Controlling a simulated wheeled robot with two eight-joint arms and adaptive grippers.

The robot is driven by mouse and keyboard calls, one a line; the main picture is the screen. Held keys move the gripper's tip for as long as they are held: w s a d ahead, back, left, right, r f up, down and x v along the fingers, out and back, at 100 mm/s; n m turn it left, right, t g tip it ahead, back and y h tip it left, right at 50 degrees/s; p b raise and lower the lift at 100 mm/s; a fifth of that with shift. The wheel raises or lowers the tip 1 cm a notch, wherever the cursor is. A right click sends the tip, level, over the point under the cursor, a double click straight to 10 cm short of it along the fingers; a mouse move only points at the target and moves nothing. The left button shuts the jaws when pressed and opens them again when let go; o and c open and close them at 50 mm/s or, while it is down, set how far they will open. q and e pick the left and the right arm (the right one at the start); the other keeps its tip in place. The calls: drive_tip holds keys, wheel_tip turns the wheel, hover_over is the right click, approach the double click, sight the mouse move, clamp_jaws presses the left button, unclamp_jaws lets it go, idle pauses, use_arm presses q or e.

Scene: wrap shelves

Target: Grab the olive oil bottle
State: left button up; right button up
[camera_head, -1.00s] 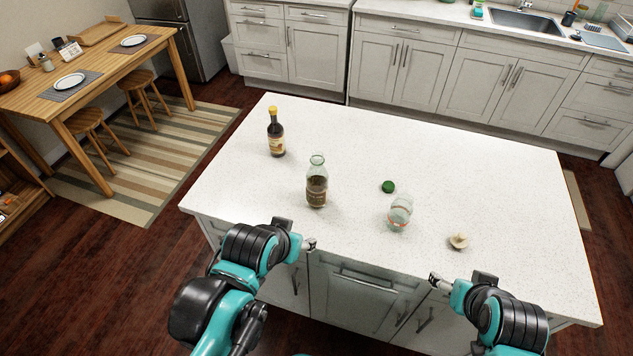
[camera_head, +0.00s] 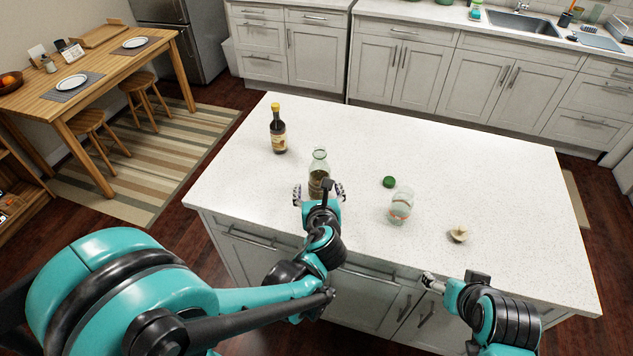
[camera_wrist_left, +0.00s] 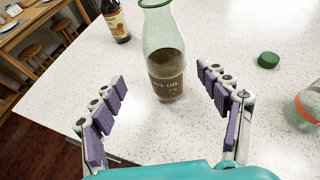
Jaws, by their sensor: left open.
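The olive oil bottle (camera_head: 319,172) is clear glass with a dark label and stands upright on the white island top. In the left wrist view the bottle (camera_wrist_left: 165,60) shows part of its label lettering; its top is cut off. My left gripper (camera_head: 319,192) is open, with its fingers spread at the near side of the bottle. In the left wrist view the left gripper (camera_wrist_left: 162,105) has purple-padded fingers to either side, and the bottle stands just beyond the gap between them. My right gripper (camera_head: 432,283) is at the island's front edge, too small to tell its state.
A dark bottle with a yellow cap (camera_head: 278,130) stands behind and left of the olive oil bottle. A green lid (camera_head: 389,182), a clear glass jar (camera_head: 400,205) and a pale small object (camera_head: 459,234) are to the right. The island's far right (camera_head: 520,190) is clear.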

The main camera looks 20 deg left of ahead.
sight(318, 182)
use_arm(q)
drive_tip(key=shift+w+f+m, duration=0.1)
drive_tip(key=shift+w+m, duration=0.15)
drive_tip(key=shift+m, duration=0.05)
drive_tip(key=b+x, duration=0.1)
drive_tip(key=x, duration=0.1)
drive_tip(key=shift+w+f, duration=0.2)
drive_tip(key=shift+w, duration=0.1)
drive_tip(key=b+x, duration=0.2)
drive_tip(key=x, duration=0.2)
drive_tip(key=shift+w+d+f, duration=0.15)
drive_tip(key=shift+w, duration=0.3)
drive_tip(key=shift+s, duration=0.1)
drive_tip(key=c, duration=1.7)
